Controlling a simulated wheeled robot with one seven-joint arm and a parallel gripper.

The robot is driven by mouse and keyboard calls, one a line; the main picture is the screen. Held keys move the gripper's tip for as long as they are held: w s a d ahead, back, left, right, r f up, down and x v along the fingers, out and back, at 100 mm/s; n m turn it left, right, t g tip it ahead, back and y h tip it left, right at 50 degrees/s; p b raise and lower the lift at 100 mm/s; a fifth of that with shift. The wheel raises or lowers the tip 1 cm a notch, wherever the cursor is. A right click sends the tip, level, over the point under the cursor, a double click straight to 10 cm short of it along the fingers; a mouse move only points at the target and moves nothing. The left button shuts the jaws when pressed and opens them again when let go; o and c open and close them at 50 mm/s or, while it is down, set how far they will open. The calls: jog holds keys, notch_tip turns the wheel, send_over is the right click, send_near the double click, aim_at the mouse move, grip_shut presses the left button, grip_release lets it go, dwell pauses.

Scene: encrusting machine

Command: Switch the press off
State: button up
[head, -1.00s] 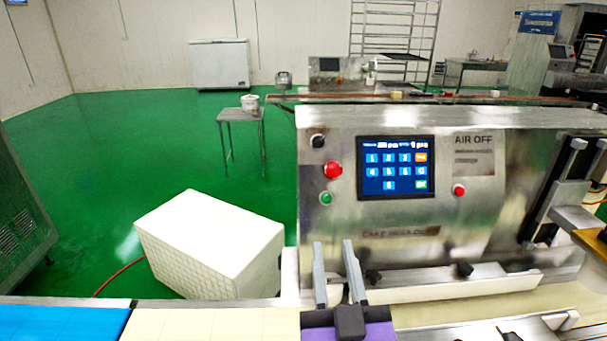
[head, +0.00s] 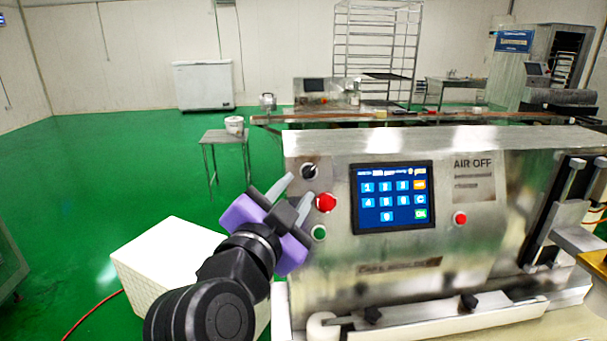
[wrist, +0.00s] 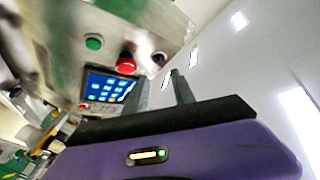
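The press is a steel machine with a front panel (head: 400,255). At its upper left is a black rotary knob (head: 309,171), above a red mushroom button (head: 326,202) and a green button (head: 319,233). A lit blue touchscreen (head: 393,197) sits to the right, with another red button (head: 460,218) beyond it. My purple gripper (head: 291,194) is in front of the panel's left edge, fingers apart and empty, pointing up toward the knob. In the wrist view the red mushroom button (wrist: 127,62), green button (wrist: 94,42) and touchscreen (wrist: 108,84) show beyond the fingers. Contact with the knob cannot be told.
A white box (head: 150,262) stands on the green floor left of the press. A small table (head: 226,137) with a bucket is farther back. A rail with black knobs (head: 468,301) runs below the panel.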

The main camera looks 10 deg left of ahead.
aim_at(310, 171)
jog(key=w, duration=0.2)
jog(key=w+p, duration=0.1)
jog(key=w, duration=0.1)
jog(key=w+d, duration=0.1)
jog(key=w, duration=0.2)
jog(key=shift+d, duration=0.1)
grip_shut()
